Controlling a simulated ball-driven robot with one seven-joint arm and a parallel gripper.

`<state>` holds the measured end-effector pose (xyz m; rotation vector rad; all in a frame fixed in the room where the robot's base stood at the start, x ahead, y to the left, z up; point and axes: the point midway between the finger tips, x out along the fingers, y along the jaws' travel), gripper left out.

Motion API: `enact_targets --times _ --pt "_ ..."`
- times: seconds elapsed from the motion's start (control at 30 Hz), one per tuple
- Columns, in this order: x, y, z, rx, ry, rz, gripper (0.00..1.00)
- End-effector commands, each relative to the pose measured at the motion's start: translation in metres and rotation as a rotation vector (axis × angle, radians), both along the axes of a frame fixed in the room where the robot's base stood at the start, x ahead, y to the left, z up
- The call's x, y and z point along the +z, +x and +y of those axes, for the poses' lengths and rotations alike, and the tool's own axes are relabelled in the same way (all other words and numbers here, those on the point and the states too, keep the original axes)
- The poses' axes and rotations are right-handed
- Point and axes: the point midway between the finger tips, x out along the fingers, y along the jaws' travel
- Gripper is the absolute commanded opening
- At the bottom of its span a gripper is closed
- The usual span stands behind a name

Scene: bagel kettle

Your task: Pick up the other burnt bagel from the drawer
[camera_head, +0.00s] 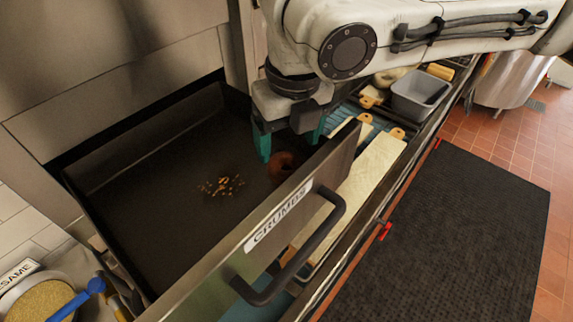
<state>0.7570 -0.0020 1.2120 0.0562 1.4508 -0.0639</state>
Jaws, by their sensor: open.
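The open drawer (150,205) is a dark pull-out tray with a steel front labelled CRUMBS and a black handle (300,258). One dark brown burnt bagel (284,168) lies in the drawer at its right end, close to the inside of the front panel. The panel hides part of the bagel. My gripper (291,145) points down over the right part of the drawer. Its teal fingers are apart, one on each side above the bagel, with nothing visible between them. I cannot tell how far above the bagel the fingertips are.
Orange-brown crumbs (222,186) lie on the drawer floor. Right of the drawer are pale boards (372,168) and a grey bin (418,95). A sesame tub (38,302) and a blue-handled tool (80,298) are at lower left. A black mat (470,235) covers the floor.

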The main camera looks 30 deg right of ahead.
Motion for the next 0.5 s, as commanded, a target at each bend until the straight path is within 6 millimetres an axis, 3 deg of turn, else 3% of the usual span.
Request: enact_targets --times 0.5 --pt "-0.052 0.002 0.002 -0.001 0.0 -0.001 0.79"
